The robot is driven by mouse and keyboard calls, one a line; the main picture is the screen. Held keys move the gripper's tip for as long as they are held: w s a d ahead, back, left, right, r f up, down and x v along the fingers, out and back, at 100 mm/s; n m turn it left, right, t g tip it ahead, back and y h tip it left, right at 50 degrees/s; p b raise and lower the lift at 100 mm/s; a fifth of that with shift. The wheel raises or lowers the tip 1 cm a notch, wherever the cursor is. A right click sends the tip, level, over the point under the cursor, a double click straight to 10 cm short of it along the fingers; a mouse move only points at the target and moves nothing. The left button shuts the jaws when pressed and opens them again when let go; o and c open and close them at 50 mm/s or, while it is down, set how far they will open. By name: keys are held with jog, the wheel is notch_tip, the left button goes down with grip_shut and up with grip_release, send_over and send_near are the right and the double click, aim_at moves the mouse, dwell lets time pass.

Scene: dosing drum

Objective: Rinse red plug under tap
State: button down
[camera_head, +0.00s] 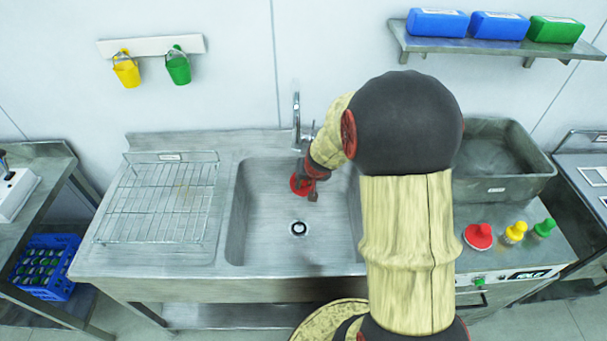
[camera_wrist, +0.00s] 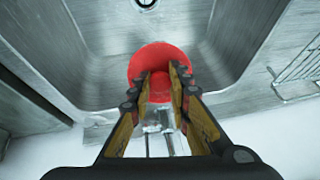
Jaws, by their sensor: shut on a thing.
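My gripper (camera_head: 311,188) reaches down into the sink basin (camera_head: 262,225). It is shut on the red plug (camera_head: 299,185), a round red piece that also shows between the two fingers in the wrist view (camera_wrist: 146,60). The plug is held above the basin floor, toward the back wall, behind the drain (camera_head: 299,228). The tap (camera_head: 296,108) rises at the back edge of the sink, just behind my wrist. Its lower part is partly hidden by my arm. In the wrist view a pale, shiny shape lies just below the plug; I cannot tell whether water runs.
A wire rack (camera_head: 155,205) lies left of the basin. Right of it stand a grey tub (camera_head: 500,160), a red domed item (camera_head: 478,236), a yellow one (camera_head: 515,232) and a green one (camera_head: 544,228). Small yellow (camera_head: 126,72) and green (camera_head: 178,68) buckets hang on the wall.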

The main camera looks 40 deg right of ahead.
aim_at(299, 192)
jog(key=shift+s+a, duration=0.5)
jog(key=shift+a, duration=0.25)
jog(key=shift+s+a, duration=0.45)
jog(key=shift+a, duration=0.25)
dwell(0.4)
jog(key=s+a+r+p, duration=0.2)
jog(key=a+r+p, duration=0.2)
jog(key=shift+s+a+p, duration=0.15)
jog(key=shift+s+p, duration=0.2)
jog(key=shift+s, duration=0.1)
dwell(0.8)
